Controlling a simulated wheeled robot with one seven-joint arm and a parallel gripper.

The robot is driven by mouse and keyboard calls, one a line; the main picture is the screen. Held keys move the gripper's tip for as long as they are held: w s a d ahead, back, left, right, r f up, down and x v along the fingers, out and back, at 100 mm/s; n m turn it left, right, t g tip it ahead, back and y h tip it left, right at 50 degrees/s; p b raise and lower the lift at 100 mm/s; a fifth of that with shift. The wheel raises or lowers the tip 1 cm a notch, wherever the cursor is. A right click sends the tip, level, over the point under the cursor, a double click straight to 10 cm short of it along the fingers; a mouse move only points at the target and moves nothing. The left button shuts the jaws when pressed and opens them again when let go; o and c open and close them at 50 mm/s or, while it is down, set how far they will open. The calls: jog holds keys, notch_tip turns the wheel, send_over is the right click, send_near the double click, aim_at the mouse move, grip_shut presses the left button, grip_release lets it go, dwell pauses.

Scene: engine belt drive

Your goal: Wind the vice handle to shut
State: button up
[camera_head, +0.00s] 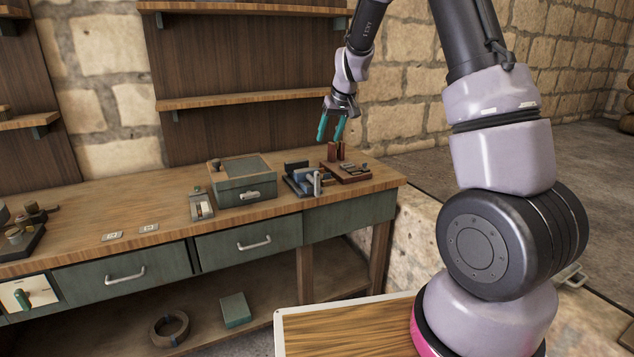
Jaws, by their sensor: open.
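A small blue-grey and dark vice (298,179) stands near the right end of the wooden workbench. A pale metal handle (317,183) shows at its front right. How far apart its jaws are is too small to tell. My gripper (330,138) has teal fingers that point down, apart and empty. It is above and to the right of the vice, over a reddish-brown device (346,172), and does not appear to touch the handle.
A green-grey box (244,186) and a small gauge-like item (201,205) stand left of the vice. The workbench (130,218) has a bare stretch at left centre. A wooden shelf (240,100) runs behind, near my gripper's height in the picture.

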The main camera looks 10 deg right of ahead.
jog(key=n, duration=0.2)
send_near(318, 175)
jog(key=w+f, duration=0.1)
jog(key=shift+g+h, duration=0.3)
jog(key=shift+h, duration=0.1)
jog(key=x, duration=1.1)
jog(key=shift+w+a+f, duration=0.1)
jog(key=shift+a+f, duration=0.05)
jog(key=shift+a, duration=0.25)
grip_shut()
